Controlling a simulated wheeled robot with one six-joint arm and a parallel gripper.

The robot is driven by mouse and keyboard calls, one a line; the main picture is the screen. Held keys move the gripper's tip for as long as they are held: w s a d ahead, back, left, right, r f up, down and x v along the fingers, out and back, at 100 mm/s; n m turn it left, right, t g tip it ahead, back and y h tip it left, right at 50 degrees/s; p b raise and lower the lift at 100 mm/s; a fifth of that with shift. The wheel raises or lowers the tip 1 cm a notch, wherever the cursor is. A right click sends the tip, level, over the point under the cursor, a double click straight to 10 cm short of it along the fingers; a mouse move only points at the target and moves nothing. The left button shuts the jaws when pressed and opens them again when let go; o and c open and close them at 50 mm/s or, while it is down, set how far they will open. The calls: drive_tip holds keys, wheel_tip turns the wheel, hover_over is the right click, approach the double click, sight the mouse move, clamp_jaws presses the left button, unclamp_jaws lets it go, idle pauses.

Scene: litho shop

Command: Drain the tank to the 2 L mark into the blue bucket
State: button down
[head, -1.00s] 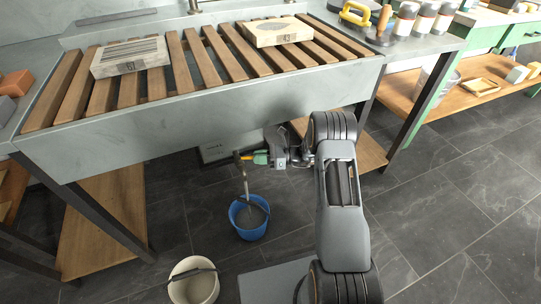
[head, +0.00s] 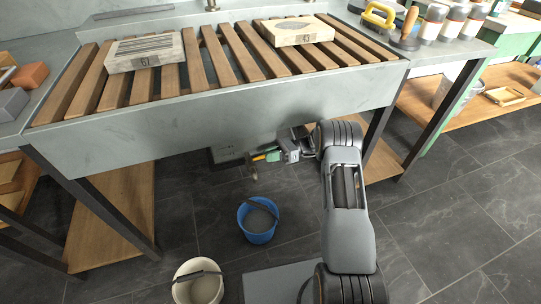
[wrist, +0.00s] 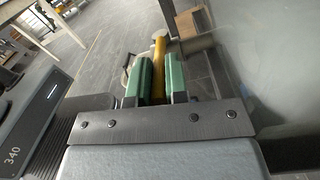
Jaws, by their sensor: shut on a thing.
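My gripper (head: 266,156), with green fingers, is beside the tap under the sink's front edge. It is shut on a yellow tap lever (head: 257,157); the lever also shows between the fingers in the wrist view (wrist: 159,55). A pale tank (head: 228,153) is mostly hidden behind the sink front; its marks and level cannot be read.
A cream bucket (head: 205,288) stands at the front left. The slatted sink (head: 240,118) overhangs the tap, with two stones on its slats. Wooden lower shelves (head: 108,225) and dark table legs flank the space. The floor on the right is clear.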

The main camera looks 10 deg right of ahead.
drive_tip(key=c, duration=1.1)
unclamp_jaws()
